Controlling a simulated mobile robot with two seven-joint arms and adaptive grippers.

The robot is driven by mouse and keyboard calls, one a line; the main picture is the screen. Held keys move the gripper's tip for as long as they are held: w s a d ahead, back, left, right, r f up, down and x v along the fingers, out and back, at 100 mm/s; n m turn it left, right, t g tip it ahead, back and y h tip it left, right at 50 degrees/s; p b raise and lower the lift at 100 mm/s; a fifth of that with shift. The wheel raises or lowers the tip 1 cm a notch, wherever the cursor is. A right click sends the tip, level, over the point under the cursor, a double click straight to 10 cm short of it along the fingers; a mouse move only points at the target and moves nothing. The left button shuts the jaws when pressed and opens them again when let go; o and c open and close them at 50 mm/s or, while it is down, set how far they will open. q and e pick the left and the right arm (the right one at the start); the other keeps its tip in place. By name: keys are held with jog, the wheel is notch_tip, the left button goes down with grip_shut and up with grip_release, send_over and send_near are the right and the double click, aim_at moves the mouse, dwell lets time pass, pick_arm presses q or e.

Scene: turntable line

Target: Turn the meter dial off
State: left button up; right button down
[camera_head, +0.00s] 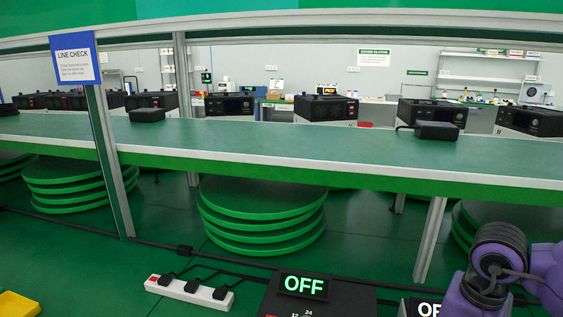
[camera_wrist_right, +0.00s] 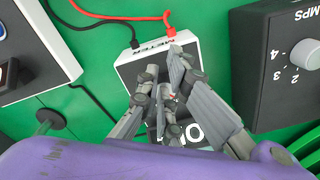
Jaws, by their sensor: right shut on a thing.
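The meter (camera_wrist_right: 132,68) is a white-and-black box in the right wrist view, marked METER along its edge. My right gripper (camera_wrist_right: 165,78) is over it, with its fingers shut on the meter dial. The dial itself is hidden by the fingers. A lit display on the meter is partly covered in that view. In the head view a display at the lower edge (camera_head: 429,308) shows the letters OF, with the rest cut off behind my purple right arm. My right fingertips are not visible there. My left gripper is in neither view.
A black box with a lit OFF display (camera_head: 303,285) stands at the bottom of the head view. In the wrist view, a black AMPS box with a white knob (camera_wrist_right: 305,54) is close on the right. Red and black leads (camera_wrist_right: 120,17) run into the meter. A power strip (camera_head: 188,290) lies left.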

jog(key=shift+s+r+p, duration=0.25)
jog(key=shift+r+p, duration=0.35)
jog(key=shift+r, duration=0.6)
jog(key=shift+s+r+p, duration=0.2)
jog(key=shift+r+p, duration=0.4)
jog(key=shift+r, duration=0.6)
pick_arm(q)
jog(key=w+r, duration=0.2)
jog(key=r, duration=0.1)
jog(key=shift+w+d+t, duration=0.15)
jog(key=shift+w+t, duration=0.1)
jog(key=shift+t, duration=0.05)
pick_arm(e)
jog(key=shift+r, duration=0.25)
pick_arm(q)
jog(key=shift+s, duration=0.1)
